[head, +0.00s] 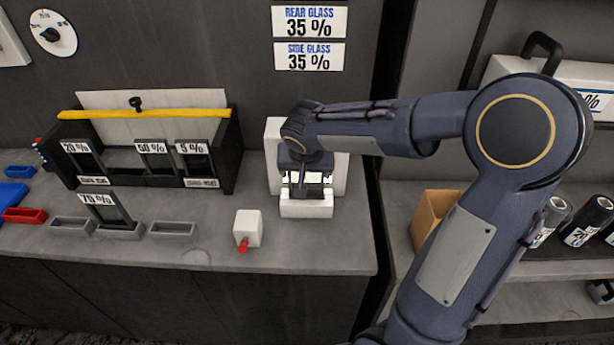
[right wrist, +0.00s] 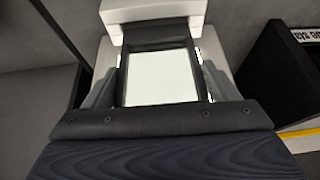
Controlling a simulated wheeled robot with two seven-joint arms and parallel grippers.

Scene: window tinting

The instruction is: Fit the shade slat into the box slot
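A dark-framed slat with a pale, see-through pane (right wrist: 160,78) stands in a white device (head: 305,208) on the counter. My right gripper (head: 307,190) is over the device, with one finger on each side of the slat's frame. Thin bright slivers show beside the frame in the right wrist view, and I cannot tell whether the fingers touch it. The black slotted box (head: 228,165) at the left holds slats marked 20 % (head: 76,147), 60 % (head: 152,147) and 5 % (head: 191,147). A 70 % slat (head: 100,200) stands in a grey holder in front. My left gripper is out of view.
A white block with a red tip (head: 247,228) stands between the device and the grey trays (head: 172,229). A yellow bar (head: 145,113) runs along the box's top. Signs on the wall (head: 310,22) read 35 % for rear and side glass. The front counter strip is mostly clear.

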